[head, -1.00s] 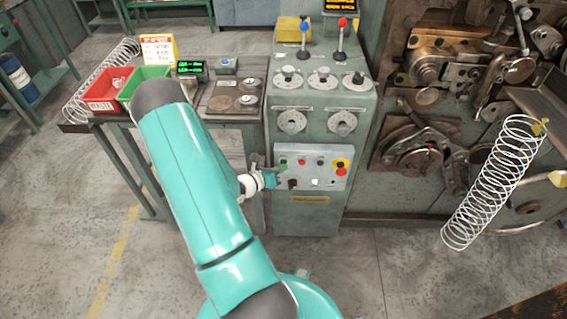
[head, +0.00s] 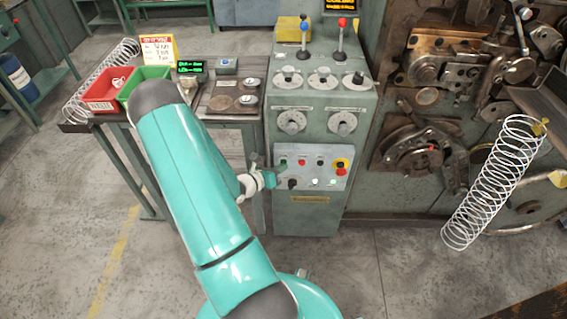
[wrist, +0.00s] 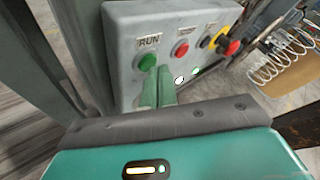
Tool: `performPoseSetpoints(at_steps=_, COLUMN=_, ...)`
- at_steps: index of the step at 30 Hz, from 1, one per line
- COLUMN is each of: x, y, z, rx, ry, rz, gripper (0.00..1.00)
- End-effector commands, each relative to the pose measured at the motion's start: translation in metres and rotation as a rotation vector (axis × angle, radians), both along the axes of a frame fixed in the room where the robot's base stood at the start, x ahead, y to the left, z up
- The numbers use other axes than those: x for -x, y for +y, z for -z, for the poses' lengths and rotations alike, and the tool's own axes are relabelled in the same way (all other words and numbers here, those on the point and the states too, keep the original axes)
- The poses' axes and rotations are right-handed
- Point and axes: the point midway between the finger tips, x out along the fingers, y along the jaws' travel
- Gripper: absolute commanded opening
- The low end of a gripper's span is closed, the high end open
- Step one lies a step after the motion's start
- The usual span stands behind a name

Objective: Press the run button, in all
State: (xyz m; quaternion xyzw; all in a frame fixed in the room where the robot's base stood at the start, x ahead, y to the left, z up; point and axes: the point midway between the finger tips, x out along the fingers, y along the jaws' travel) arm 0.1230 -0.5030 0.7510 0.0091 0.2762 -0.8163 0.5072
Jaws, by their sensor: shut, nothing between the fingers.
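The run button (wrist: 148,62) is a round green button under a RUN label on the grey control panel (wrist: 125,85) in the wrist view. My gripper (wrist: 158,70) is shut and empty. Its green fingertips are just below and to the right of the button, overlapping its lower edge in the picture. I cannot tell whether they touch it. In the head view my gripper (head: 281,167) is at the left end of the panel (head: 325,180), where its fingers make the button hard to see.
A red button (wrist: 181,49) is right of the run button. Farther right is a red knob on yellow (wrist: 228,46). The coiling machine (head: 430,150) and a large hanging spring (head: 490,185) stand right. A bench with red (head: 108,92) and green (head: 140,82) bins is left.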

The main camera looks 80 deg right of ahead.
Motion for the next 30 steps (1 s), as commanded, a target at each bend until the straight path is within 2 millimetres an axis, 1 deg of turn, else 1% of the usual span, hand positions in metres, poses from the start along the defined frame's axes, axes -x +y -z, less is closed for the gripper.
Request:
performPoseSetpoints(at_steps=3, x=0.001, y=0.007, z=0.000, rx=-0.001, ry=0.000, rz=-0.001, gripper=0.00)
performPoseSetpoints(at_steps=6, x=0.002, y=0.010, z=0.000, rx=0.000, ry=0.000, rz=0.000, gripper=0.00)
performPoseSetpoints(at_steps=14, x=0.002, y=0.010, z=0.000, rx=0.000, ry=0.000, rz=0.000, gripper=0.00)
performPoseSetpoints(at_steps=17, x=0.003, y=0.014, z=0.000, rx=-0.001, ry=0.000, rz=0.000, gripper=0.00)
performPoseSetpoints(at_steps=30, x=0.011, y=0.052, z=0.000, rx=-0.001, ry=0.000, rz=0.000, gripper=0.00)
